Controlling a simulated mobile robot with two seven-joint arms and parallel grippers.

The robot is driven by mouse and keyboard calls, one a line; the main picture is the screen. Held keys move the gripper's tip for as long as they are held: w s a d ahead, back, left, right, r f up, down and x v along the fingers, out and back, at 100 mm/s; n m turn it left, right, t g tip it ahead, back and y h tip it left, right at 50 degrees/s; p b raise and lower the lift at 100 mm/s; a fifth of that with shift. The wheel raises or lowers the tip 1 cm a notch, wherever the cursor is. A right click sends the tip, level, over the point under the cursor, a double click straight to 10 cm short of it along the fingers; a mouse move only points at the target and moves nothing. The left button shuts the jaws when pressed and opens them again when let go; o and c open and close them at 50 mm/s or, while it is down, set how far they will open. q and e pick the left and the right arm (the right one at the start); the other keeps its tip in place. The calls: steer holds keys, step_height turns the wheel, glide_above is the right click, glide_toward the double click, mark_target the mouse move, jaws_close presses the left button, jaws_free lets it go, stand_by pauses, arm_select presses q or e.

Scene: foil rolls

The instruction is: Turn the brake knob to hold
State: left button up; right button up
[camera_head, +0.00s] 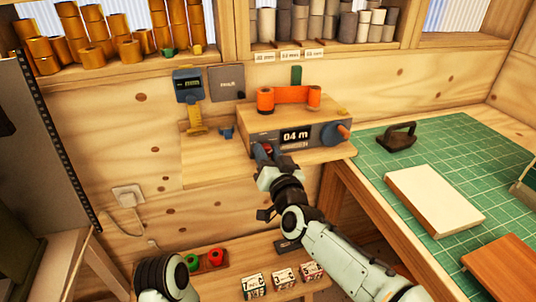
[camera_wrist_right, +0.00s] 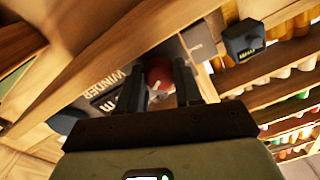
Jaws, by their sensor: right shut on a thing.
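The winder (camera_head: 254,122) is a box on a wooden wall shelf, with a lit display (camera_head: 296,135) reading "04 m". A blue knob (camera_head: 329,134) with an orange handle (camera_head: 344,130) is at the right of its front. A red knob, mostly hidden by the gripper in the head view, shows in the wrist view (camera_wrist_right: 158,71). My right gripper (camera_head: 264,151) is at the left of the winder's front. In the wrist view its fingers (camera_wrist_right: 158,82) stand either side of the red knob, shut on it. Its setting cannot be read. My left gripper is out of view.
Orange rolls (camera_head: 290,95) sit on top of the winder. A green cutting mat (camera_head: 430,150) on the right bench holds an iron-like tool (camera_head: 397,138) and a pale block (camera_head: 434,193). A lower shelf holds small boxes (camera_head: 284,277) below my right arm.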

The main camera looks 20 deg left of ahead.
steer(key=o, duration=0.8)
steer(key=shift+c, duration=0.2)
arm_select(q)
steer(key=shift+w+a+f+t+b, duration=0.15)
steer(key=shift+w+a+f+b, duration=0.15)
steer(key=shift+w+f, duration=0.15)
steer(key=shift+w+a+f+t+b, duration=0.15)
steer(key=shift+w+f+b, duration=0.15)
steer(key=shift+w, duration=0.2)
arm_select(e)
steer(key=v, duration=1.3)
steer(key=shift+s, duration=0.2)
steer(key=shift+d, duration=0.1)
